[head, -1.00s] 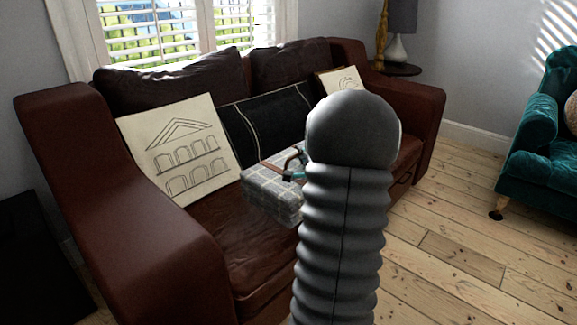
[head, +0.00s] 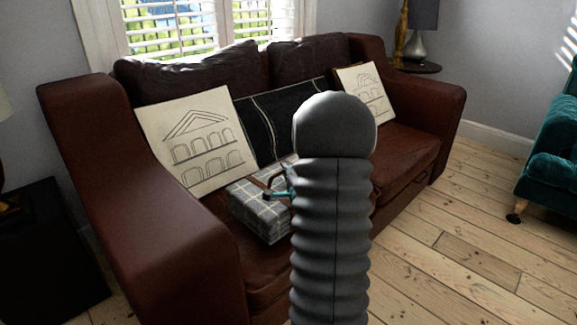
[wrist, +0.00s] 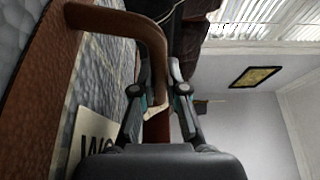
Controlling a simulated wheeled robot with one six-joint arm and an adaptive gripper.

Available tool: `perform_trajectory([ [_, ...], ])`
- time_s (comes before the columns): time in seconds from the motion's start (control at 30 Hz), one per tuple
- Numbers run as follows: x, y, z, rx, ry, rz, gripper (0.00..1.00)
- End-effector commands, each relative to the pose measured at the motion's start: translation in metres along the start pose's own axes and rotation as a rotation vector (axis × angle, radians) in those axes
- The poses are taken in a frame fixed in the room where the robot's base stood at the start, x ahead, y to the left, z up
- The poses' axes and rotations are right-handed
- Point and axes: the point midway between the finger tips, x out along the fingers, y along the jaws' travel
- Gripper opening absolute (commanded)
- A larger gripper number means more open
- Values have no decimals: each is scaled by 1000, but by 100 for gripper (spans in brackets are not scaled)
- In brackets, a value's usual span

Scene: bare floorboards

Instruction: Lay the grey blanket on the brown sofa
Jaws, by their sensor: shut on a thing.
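The grey checked blanket (head: 257,219) is a folded block with a brown strap handle. It appears over the seat of the brown sofa (head: 85,135), near its left arm; I cannot tell whether it touches the seat. My gripper (head: 284,193) is at the top of the blanket, shut on the handle, and partly hidden behind my arm. In the wrist view the brown handle (wrist: 118,20) arches past my gripper (wrist: 158,92), and the blanket's grey side (wrist: 62,85) fills the left, with a pale lettered label.
Pale drawing cushions (head: 190,150) and a dark cushion (head: 262,125) lean on the sofa's back. The right part of the seat (head: 405,150) is clear. A side table with a lamp (head: 416,45) stands behind right, a teal armchair (head: 555,160) at far right. Bare floorboards lie in front.

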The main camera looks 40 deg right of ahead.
Motion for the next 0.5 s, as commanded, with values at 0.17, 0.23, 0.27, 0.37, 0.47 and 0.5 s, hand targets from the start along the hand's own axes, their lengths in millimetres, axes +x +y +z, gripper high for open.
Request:
perform_trajectory([
  [0.17,0,20,0,0,1,-3,0],
  [0.23,0,22,-1,-1,1,-5,0],
  [0.27,0,22,0,-1,1,-6,0],
  [0.37,0,21,-1,-2,1,-7,0],
  [0.47,0,22,-1,-2,0,-7,0],
  [0.5,0,22,-1,-2,1,-7,0],
])
